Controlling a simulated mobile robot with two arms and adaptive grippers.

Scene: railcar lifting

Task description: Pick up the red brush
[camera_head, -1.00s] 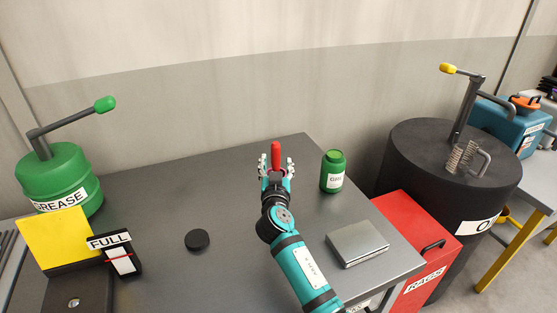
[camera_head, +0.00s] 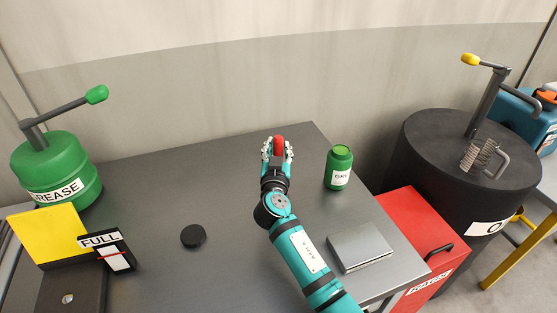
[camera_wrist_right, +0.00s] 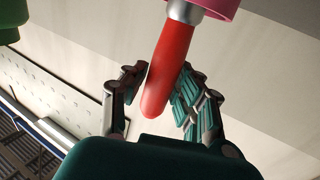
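The red brush (camera_head: 278,144) stands on the far part of the grey table, mostly hidden by my right gripper in the head view. In the right wrist view its red handle (camera_wrist_right: 168,72) has a silver collar and a pink part above it, cut off by the frame. My right gripper (camera_head: 278,153) is at the brush, its fingers spread on both sides of the handle. In the right wrist view the gripper (camera_wrist_right: 160,85) looks open, with a gap at the left finger; contact on the right is unclear. My left gripper is not in view.
A green can (camera_head: 339,168) stands right of my gripper. A silver box (camera_head: 360,247) lies near the table's right edge. A black disc (camera_head: 193,236) lies to the left, near the yellow panel (camera_head: 47,235) and green grease drum (camera_head: 55,165). A red box (camera_head: 420,235) stands right.

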